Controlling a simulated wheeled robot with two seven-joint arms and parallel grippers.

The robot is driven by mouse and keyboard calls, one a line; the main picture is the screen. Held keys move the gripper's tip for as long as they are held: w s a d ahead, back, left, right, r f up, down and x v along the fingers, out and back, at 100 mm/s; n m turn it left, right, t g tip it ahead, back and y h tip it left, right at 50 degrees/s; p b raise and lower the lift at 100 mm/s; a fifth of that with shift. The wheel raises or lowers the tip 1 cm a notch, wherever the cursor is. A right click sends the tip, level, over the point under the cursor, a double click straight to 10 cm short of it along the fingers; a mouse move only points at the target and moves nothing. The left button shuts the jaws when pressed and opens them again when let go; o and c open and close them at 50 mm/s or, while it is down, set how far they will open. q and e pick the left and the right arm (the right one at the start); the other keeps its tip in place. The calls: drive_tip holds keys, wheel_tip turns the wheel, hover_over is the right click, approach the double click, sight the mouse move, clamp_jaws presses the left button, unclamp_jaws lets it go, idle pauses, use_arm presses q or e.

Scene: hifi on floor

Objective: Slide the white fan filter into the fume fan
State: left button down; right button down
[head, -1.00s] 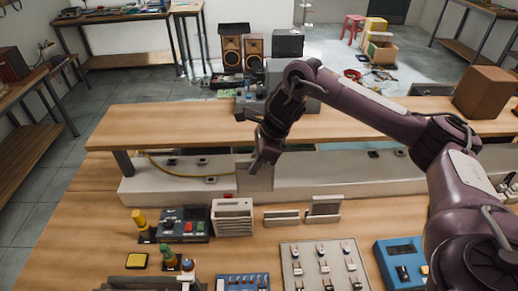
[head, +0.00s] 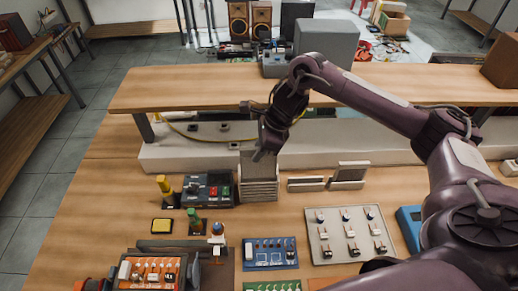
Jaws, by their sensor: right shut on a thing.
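The fume fan (head: 259,192) is a small whitish box with a slatted front, standing upright on the bench just in front of the long pale ledge. The white fan filter (head: 254,162) is a flat pale panel, held upright directly over the fan. Its lower edge meets the top of the fan in the picture; I cannot tell whether it is inside the slot. My right gripper (head: 265,152) points down from above and is shut on the filter's upper part, hiding some of it. My left gripper is not in view.
A dark box with red and green buttons (head: 207,191) stands close left of the fan. Low pale holders (head: 306,184) stand to its right. A switch panel (head: 347,234) and a blue board (head: 270,253) lie in front. A raised wooden shelf (head: 190,88) runs behind.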

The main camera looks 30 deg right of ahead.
use_arm(q)
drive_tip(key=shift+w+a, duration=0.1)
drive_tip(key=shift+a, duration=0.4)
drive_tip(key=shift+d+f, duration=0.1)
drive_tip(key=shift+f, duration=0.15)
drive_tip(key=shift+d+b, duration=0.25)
drive_tip(key=shift+b, duration=0.1)
use_arm(e)
drive_tip(key=shift+d, duration=0.1)
